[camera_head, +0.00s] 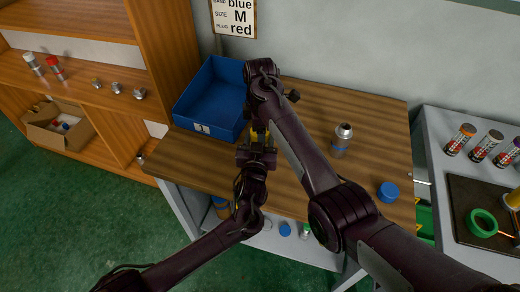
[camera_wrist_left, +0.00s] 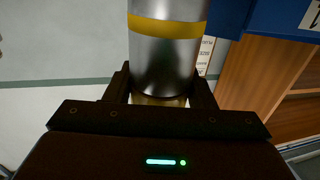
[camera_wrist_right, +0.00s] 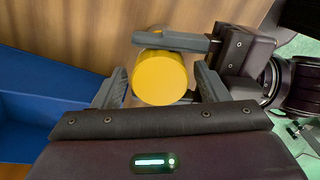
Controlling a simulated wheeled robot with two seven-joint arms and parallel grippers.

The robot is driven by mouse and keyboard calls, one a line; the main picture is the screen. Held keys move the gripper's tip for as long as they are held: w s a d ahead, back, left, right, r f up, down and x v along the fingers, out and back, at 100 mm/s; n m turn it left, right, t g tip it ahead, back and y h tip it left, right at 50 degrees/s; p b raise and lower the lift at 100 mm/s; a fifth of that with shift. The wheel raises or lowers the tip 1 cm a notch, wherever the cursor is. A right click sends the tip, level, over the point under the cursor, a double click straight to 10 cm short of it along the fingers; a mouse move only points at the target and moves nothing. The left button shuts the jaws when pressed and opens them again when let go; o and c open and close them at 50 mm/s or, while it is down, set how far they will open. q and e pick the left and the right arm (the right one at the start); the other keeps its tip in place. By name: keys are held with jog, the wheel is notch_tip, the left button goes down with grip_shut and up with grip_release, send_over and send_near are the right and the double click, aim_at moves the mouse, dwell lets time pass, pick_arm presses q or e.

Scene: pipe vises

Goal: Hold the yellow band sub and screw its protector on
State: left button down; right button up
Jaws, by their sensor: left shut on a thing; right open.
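The yellow band sub (camera_wrist_left: 168,50) is a silver cylinder with a yellow band. My left gripper (camera_head: 257,150) is shut on it; in the left wrist view its fingers (camera_wrist_left: 160,92) clasp its near end, and the far end is out of frame. A round yellow protector (camera_wrist_right: 160,78) faces the right wrist camera, beside the left gripper's fingers, and covers what is behind it. I cannot tell how far it is seated on the sub. My right gripper (camera_wrist_right: 160,85) is open, one finger either side of the protector. In the head view my right arm hides most of this.
A blue bin (camera_head: 208,98) stands close on the left of the wooden table (camera_head: 300,178). A blue-banded sub (camera_head: 342,138) and a blue cap (camera_head: 388,192) are to the right. A cart (camera_head: 438,150) with several subs stands farther right, shelves (camera_head: 100,92) at left.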

jog(key=shift+c, duration=0.2)
jog(key=c, duration=1)
jog(key=shift+o, duration=0.2)
jog(key=m, duration=0.5)
jog(key=o, duration=1.1)
jog(key=shift+r, duration=2.25)
